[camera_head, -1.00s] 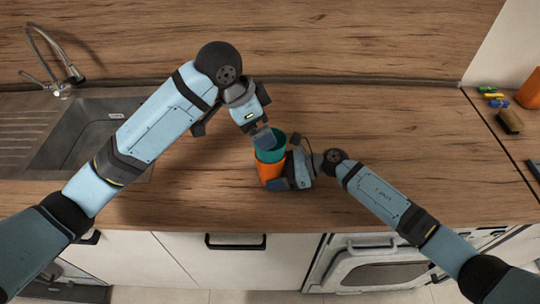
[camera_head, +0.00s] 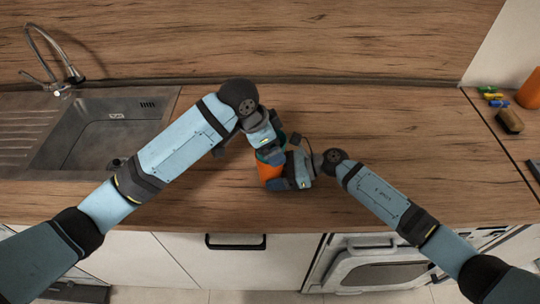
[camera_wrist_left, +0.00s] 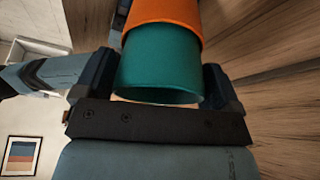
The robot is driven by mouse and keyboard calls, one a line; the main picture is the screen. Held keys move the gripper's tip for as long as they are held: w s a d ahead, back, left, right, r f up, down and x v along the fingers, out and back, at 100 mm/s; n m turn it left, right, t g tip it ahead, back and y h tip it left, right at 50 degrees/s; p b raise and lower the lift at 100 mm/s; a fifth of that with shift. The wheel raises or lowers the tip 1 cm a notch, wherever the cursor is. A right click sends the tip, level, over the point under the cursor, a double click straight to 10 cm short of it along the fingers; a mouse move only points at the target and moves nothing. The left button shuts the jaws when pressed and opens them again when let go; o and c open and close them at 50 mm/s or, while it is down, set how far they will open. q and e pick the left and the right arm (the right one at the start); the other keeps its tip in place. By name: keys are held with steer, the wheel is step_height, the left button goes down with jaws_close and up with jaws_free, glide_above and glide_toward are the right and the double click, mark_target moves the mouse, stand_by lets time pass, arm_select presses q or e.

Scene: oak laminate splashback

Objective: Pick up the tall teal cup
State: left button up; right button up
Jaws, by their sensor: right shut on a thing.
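The tall teal cup (camera_head: 281,140) stands inside an orange cup (camera_head: 268,174) on the counter and is mostly hidden by my left gripper (camera_head: 272,152). In the left wrist view the teal cup (camera_wrist_left: 160,62) is between my left fingers, its rim towards the palm. The left fingers are open, one on each side, very close to its wall. The orange cup (camera_wrist_left: 165,12) surrounds its far part. My right gripper (camera_head: 283,166) is shut on the orange cup from the right.
A sink (camera_head: 95,130) with a tap (camera_head: 55,65) is at the left. At the far right are a brush (camera_head: 509,121), small coloured items (camera_head: 494,98) and an orange container (camera_head: 529,90). The wooden counter (camera_head: 400,130) is clear to the right of the cups.

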arm_select(q)
steer(key=c, duration=0.5)
steer(key=shift+r, duration=0.1)
steer(key=shift+c, duration=0.2)
step_height(320, 180, up, 10)
arm_select(e)
steer(key=o, duration=0.8)
